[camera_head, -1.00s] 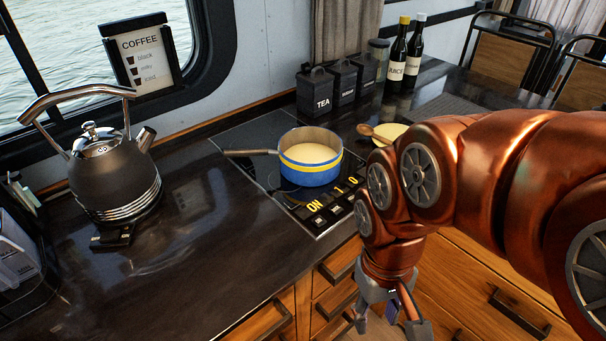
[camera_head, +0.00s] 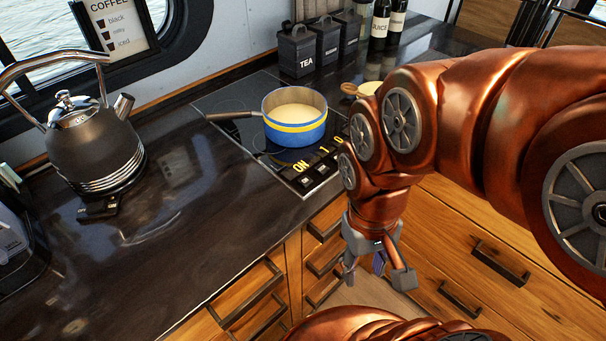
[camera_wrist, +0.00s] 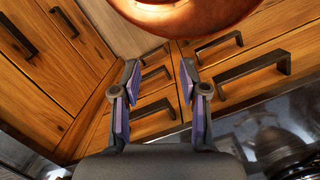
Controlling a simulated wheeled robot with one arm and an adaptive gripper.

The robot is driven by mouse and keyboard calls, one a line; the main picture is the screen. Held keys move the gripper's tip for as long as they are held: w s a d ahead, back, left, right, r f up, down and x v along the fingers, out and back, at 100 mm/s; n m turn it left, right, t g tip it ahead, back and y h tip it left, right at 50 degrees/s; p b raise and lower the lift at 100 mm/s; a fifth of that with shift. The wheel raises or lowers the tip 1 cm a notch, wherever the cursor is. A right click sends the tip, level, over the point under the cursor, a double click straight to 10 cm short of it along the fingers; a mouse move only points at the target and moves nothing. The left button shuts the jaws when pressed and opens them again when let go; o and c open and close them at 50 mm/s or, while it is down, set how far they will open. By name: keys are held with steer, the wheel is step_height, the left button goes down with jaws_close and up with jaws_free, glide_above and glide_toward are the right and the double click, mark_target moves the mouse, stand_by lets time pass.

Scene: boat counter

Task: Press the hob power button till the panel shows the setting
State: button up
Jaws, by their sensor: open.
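The hob (camera_head: 205,103) is a black glass panel set in the dark counter in the head view. Its control panel (camera_head: 318,178) at the front edge shows yellow "ON" and what looks like "1" and "0", with small square buttons below. I cannot tell which button is the power one, and my arm covers the panel's right end. A blue pot (camera_head: 295,132) with a yellow band stands on the hob. My gripper (camera_head: 376,281) is open and empty, pointing down in front of the drawers, below the counter edge. In the wrist view my gripper (camera_wrist: 160,75) faces the drawer fronts.
A black kettle (camera_head: 95,150) stands on its base at the left. Black canisters (camera_head: 298,50) and bottles (camera_head: 382,22) stand behind the hob. A wooden spoon (camera_head: 352,90) lies beside the pot. Drawer handles (camera_head: 500,263) stick out below the counter. The counter between kettle and hob is clear.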

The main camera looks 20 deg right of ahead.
jaws_close()
stand_by(1.4)
